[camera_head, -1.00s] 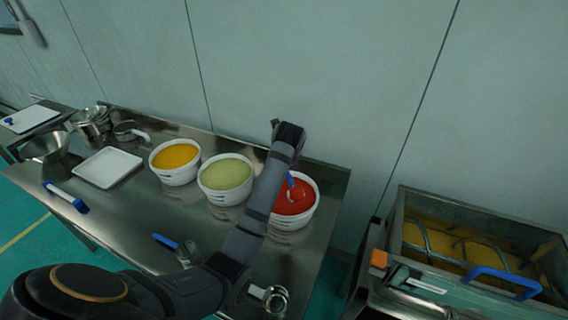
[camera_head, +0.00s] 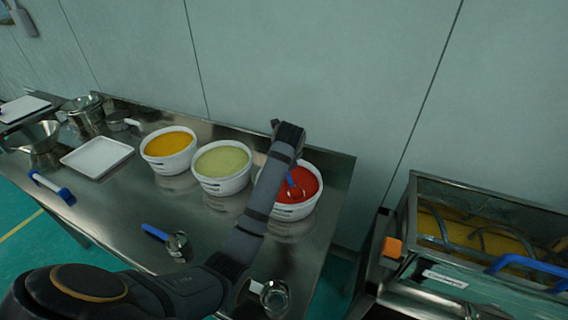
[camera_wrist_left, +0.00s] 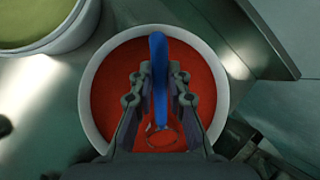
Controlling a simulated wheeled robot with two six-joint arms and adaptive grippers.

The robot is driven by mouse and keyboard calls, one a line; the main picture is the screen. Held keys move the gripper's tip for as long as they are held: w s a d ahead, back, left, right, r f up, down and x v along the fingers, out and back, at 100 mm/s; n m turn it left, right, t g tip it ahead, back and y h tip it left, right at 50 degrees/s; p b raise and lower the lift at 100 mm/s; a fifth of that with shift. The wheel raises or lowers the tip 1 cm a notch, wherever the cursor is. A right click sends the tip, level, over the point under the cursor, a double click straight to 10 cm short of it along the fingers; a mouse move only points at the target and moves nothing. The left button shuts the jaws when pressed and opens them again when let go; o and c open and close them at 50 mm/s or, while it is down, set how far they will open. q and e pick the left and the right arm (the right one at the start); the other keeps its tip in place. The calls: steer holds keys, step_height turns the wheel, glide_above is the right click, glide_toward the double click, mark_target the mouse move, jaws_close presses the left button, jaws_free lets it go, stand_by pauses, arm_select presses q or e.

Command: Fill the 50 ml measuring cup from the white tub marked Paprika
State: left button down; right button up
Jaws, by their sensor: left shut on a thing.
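A white tub of red powder (camera_head: 313,203) stands at the right end of the row of tubs; it also shows in the left wrist view (camera_wrist_left: 90,122). Its label is too small to read. My left gripper (camera_wrist_left: 160,88) is shut on the blue handle of a measuring cup (camera_wrist_left: 158,68), above the tub. The cup's thin rim (camera_wrist_left: 164,146) shows at the red surface inside the tub, with red within it. I cannot tell how full it is. In the head view the cup's blue handle (camera_head: 291,182) shows beside my forearm, which hides part of the tub.
Tubs of green (camera_head: 222,170) and yellow-orange powder (camera_head: 169,151) stand left of the red one. A blue-handled cup (camera_head: 178,245), another cup (camera_head: 274,297) and a white tray (camera_head: 97,157) lie on the steel table (camera_head: 130,205). The sieve machine (camera_head: 470,245) stands at right.

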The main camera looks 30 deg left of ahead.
arm_select(q)
steer(key=shift+f+b, duration=0.35)
steer(key=shift+f, duration=0.75)
steer(key=shift+w+r, duration=0.1)
steer(key=shift+r, duration=0.05)
arm_select(e)
steer(key=shift+w+a+f, duration=0.1)
steer(key=shift+a+f, duration=0.1)
steer(key=shift+f, duration=0.3)
steer(key=shift+a+f, duration=0.2)
steer(key=shift+f, duration=0.3)
